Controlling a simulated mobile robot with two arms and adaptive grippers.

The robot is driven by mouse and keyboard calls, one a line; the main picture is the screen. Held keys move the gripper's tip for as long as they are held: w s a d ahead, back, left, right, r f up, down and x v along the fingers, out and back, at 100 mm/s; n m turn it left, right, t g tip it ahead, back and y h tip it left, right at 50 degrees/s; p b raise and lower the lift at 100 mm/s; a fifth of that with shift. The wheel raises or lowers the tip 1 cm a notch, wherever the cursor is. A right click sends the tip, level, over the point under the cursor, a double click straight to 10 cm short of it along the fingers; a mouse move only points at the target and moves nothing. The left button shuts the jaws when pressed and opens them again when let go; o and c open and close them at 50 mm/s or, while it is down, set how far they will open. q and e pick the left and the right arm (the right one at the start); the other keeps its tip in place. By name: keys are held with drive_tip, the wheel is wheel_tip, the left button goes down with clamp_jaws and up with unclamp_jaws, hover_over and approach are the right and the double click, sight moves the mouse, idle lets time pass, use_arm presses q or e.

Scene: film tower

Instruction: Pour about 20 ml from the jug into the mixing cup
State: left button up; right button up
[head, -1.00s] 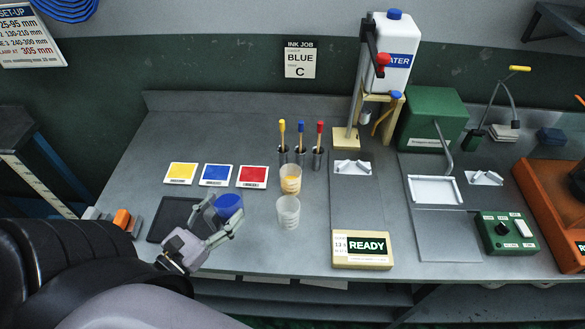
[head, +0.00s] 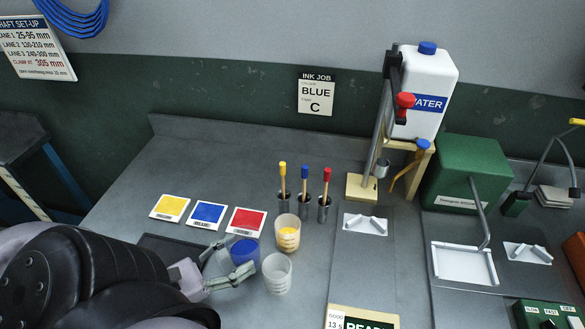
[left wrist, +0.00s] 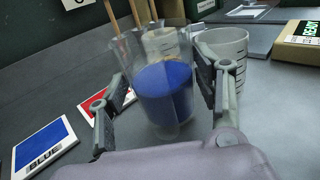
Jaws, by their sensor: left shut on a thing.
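A clear jug with blue ink (head: 243,252) is held in my left gripper (head: 238,262). The left wrist view shows the jug (left wrist: 165,95) between the two fingers, close to upright, its ink level below the rim. An empty, clear cup with graduation marks, seemingly the mixing cup (head: 277,273), stands on the bench just right of the jug. It also shows behind the right finger in the left wrist view (left wrist: 228,48). My right gripper is not in view.
A cup with yellow-orange contents (head: 287,233) stands just behind the empty cup. Yellow, blue (head: 208,214) and red cards lie to the left. Several colored-tip sticks (head: 304,190) stand in holders behind. A water dispenser (head: 425,95) and a READY scale (head: 360,318) are to the right.

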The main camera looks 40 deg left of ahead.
sight(234, 239)
use_arm(q)
drive_tip(key=shift+r, duration=0.1)
drive_tip(key=w+r+g+p, duration=0.2)
drive_tip(key=p, duration=0.3)
drive_tip(key=w+d+r+g+y+p, duration=0.1)
drive_tip(key=r+g+p, duration=0.1)
drive_tip(key=p, duration=0.4)
drive_tip(key=w+r+g+p, duration=0.2)
drive_tip(key=g+p, duration=0.1)
drive_tip(key=p, duration=0.3)
drive_tip(key=shift+w+d+r+g+y, duration=0.3)
drive_tip(key=shift+r+y, duration=0.1)
drive_tip(key=shift+r, duration=0.15)
use_arm(e)
wheel_tip(234, 239, up, 17)
drive_tip(key=shift+s+a, duration=0.15)
use_arm(q)
drive_tip(key=shift+r+g, duration=0.2)
drive_tip(key=shift+g, duration=0.3)
drive_tip(key=shift+w+r+y, duration=0.1)
drive_tip(key=shift+r+y, duration=0.05)
drive_tip(key=shift+y, duration=0.15)
use_arm(e)
drive_tip(key=shift+r, duration=0.1)
